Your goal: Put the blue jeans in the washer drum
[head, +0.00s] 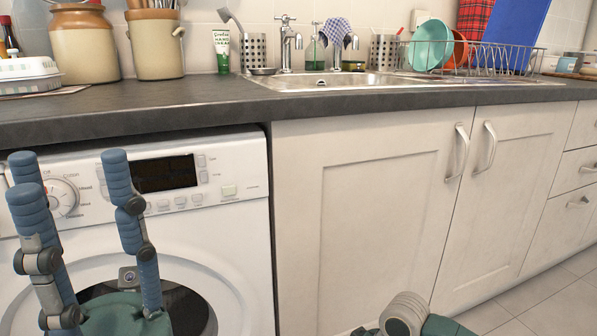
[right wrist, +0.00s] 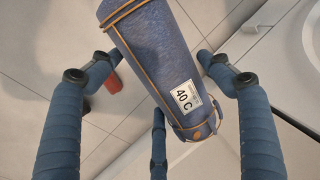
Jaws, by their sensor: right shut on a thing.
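The rolled blue jeans (right wrist: 150,50), with orange stitching and a "40 C" label, sit between the fingers of my right gripper (right wrist: 158,58), which is shut on them, above the tiled floor. The white washer (head: 235,230) stands under the counter at the left of the head view. Its round dark opening (head: 192,305) shows low, partly hidden behind my left gripper (head: 70,170); I cannot tell whether its door is open. My left gripper is open and empty, fingers up, in front of the washer. The jeans and right fingers are not in the head view.
White cupboard doors (head: 375,200) with handles stand right of the washer. The dark counter (head: 200,103) above holds crocks, a sink (head: 320,82) and a dish rack (head: 485,62). A small red thing (right wrist: 112,82) shows beyond a right finger. Tiled floor (head: 555,295) at lower right looks clear.

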